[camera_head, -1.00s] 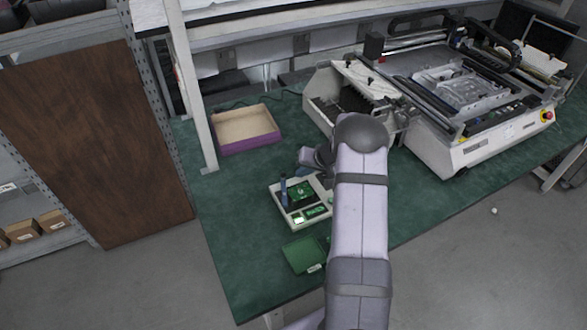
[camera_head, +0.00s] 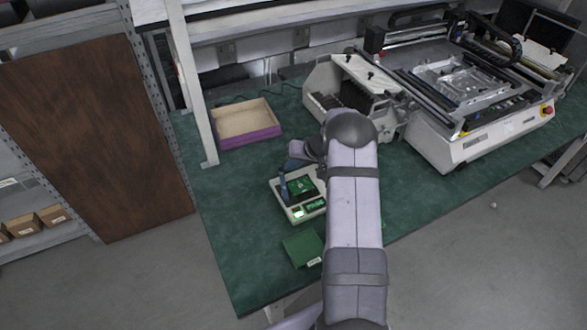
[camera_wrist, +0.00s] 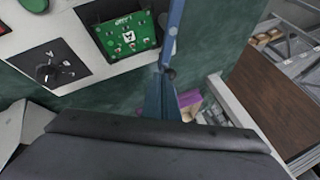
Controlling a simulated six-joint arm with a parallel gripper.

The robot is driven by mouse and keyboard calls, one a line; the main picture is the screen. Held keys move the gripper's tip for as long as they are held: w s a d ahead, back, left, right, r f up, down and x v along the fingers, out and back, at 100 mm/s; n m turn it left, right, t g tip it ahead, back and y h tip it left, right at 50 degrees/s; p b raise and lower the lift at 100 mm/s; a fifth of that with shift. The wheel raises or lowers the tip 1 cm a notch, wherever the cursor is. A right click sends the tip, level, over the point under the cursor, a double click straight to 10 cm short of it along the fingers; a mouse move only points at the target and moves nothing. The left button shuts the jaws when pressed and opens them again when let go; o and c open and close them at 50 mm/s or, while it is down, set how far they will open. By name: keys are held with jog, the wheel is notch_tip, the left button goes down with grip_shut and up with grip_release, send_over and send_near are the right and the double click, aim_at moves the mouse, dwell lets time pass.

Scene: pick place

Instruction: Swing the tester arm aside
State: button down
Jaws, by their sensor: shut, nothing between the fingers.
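The white tester (camera_head: 299,212) stands on the green bench with a green circuit board (camera_head: 301,186) on it. Its slim blue tester arm (camera_head: 283,187) stands at the tester's left side. In the wrist view the tester arm (camera_wrist: 173,30) runs down beside the board (camera_wrist: 130,35) to a dark round end. My gripper (camera_wrist: 160,75) is shut and empty, its fingers close to that end; I cannot tell whether they touch. In the head view my gripper is at the tester's far side, partly hidden behind my arm, which also covers the tester's right edge.
A purple-sided open box (camera_head: 247,139) lies behind the tester, and a green flat piece (camera_head: 302,249) lies in front. A large white machine (camera_head: 470,150) fills the bench's right side. A metal post (camera_head: 200,110) rises at the left. Bench left of the tester is clear.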

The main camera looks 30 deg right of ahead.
jog(key=shift+w+f+n+g+y+b, duration=0.15)
jog(key=shift+f+n+g+y+b, duration=0.25)
jog(key=shift+n+b, duration=0.6)
jog(key=a+b, duration=0.1)
jog(key=b, duration=0.2)
jog(key=shift+w, duration=0.3)
jog(key=shift+w+a+r, duration=0.1)
jog(key=shift+a+r, duration=0.05)
jog(key=shift+r, duration=0.15)
jog(key=shift+d+b, duration=0.4)
jog(key=shift+d, duration=0.1)
jog(key=d+b+v, duration=0.2)
jog(key=b+v, duration=0.1)
jog(key=v, duration=0.9)
jog(key=shift+w+d+f, duration=0.2)
jog(key=shift+d+f, duration=0.1)
jog(key=shift+f, duration=0.15)
